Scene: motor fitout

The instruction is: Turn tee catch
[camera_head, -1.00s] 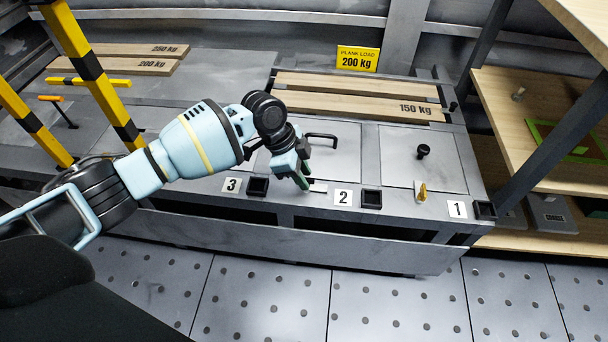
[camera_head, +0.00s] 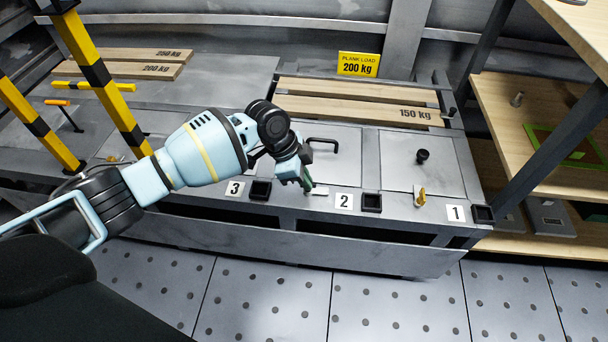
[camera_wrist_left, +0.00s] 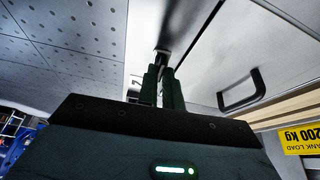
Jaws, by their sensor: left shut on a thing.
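My left gripper (camera_head: 308,187) is at the front edge of the middle hatch (camera_head: 343,165), between plates 3 and 2. In the left wrist view my left gripper (camera_wrist_left: 163,78) has its two dark fingers close together, shut on a small dark piece (camera_wrist_left: 163,58), which I take to be the tee catch. Its shape is mostly hidden by the fingers. A brass tee catch (camera_head: 421,197) stands at the front of the right hatch (camera_head: 400,178), apart from my gripper. My right gripper is not in view.
Number plates 3 (camera_head: 235,188), 2 (camera_head: 344,201) and 1 (camera_head: 455,213) line the front edge, beside black square sockets. A black handle (camera_head: 322,141) and black knob (camera_head: 422,156) stick up from the hatches. Planks (camera_head: 350,107) lie behind. Yellow-black posts (camera_head: 100,85) stand left.

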